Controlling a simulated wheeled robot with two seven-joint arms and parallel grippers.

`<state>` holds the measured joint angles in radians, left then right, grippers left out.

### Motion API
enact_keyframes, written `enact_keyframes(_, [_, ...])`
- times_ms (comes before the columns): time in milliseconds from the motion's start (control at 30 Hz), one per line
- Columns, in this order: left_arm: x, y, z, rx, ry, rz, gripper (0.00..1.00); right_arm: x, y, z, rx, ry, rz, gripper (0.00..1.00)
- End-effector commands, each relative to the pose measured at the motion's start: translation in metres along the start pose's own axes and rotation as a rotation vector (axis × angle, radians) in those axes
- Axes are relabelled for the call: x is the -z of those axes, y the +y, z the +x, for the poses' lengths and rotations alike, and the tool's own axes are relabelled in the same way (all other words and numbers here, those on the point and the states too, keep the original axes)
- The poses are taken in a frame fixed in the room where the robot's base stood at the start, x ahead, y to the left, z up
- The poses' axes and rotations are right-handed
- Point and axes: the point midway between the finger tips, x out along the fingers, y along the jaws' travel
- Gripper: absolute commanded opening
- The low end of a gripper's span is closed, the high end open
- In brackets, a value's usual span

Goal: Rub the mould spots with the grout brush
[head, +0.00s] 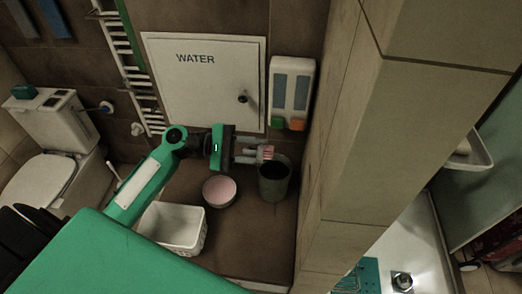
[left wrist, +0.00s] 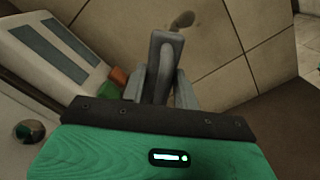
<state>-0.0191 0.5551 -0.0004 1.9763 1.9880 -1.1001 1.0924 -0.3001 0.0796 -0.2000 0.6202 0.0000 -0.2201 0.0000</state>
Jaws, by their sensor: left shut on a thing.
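My left gripper (head: 250,152) is shut on the grout brush (head: 267,152), which shows small and reddish-white above the dark bin. In the left wrist view the brush (left wrist: 165,52) is a grey block with a handle-like ridge, held between the two fingers and pointing at the tiled wall. A dark mould spot (left wrist: 183,21) shows on that wall just beyond the brush tip, with a fainter patch beside it. The brush seems apart from the wall, but I cannot be sure. In the head view the spots are hidden. My right gripper is not in view.
A dark bin (head: 274,182), a pink bowl (head: 219,191) and a white basket (head: 174,229) stand below my left arm. Behind are the WATER hatch (head: 200,85) and a white dispenser (head: 291,90). The tiled wall corner (head: 345,130) bounds the right side.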

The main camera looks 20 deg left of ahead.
Motion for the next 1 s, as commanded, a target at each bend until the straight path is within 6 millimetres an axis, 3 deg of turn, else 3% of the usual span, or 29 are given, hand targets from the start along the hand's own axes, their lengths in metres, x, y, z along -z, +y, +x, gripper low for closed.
enact_keyframes(533, [-0.001, 0.001, 0.005, -0.001, -0.001, -0.001, 0.09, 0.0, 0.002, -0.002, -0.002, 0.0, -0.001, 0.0])
enact_keyframes(1000, [-0.001, 0.002, 0.052, -0.003, -0.002, -0.001, 0.09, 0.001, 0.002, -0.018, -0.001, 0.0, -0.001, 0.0])
